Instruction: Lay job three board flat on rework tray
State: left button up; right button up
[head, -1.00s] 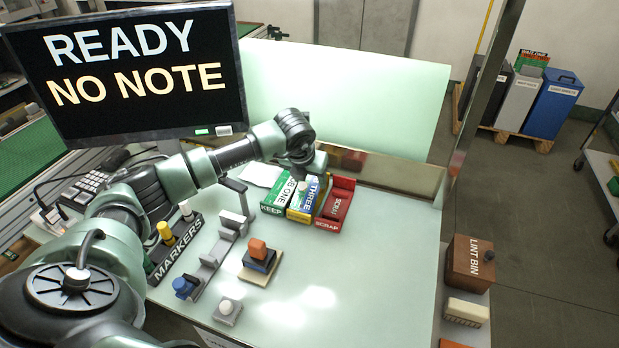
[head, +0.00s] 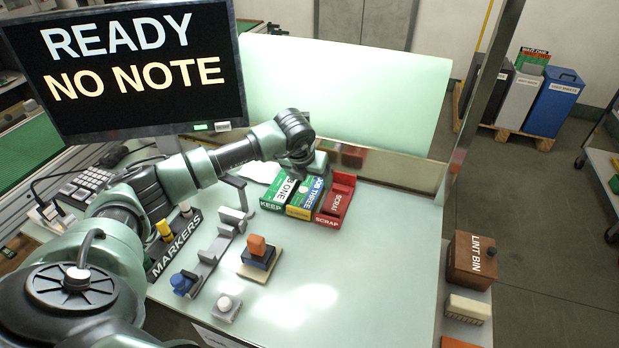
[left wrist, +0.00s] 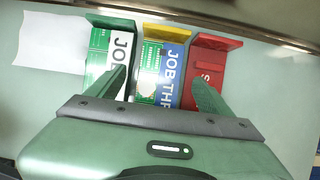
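The job three board (head: 314,190), green and white with a blue label, lies in the yellow-fronted tray (head: 298,213), the middle one of three. In the left wrist view the board (left wrist: 168,75) appears to lie flat between the yellow tray's sides (left wrist: 167,34). My left gripper (head: 304,168) is over the trays. In the left wrist view its fingers (left wrist: 157,82) are spread to either side of the board, with a gap on each side and nothing gripped. The board's near end is hidden behind the gripper. My right gripper is in neither view.
The green KEEP tray (head: 271,208) on the left holds the job one board (head: 283,190). The red SCRAP tray (head: 328,221) stands on the right. A stamp (head: 257,252), a marker rack (head: 175,245) and a monitor (head: 130,75) are nearby. The front right bench is clear.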

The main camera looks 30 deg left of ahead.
pick_arm(q)
jog(key=b+v, duration=0.1)
jog(key=v, duration=0.6)
jog(key=shift+s+r, duration=0.2)
jog(key=shift+r, duration=0.2)
jog(key=shift+d, duration=0.1)
jog(key=b+v, duration=0.1)
jog(key=v, duration=0.6)
jog(key=shift+s+r+b, duration=0.15)
jog(key=shift+r+b, duration=0.2)
jog(key=shift+r, duration=0.1)
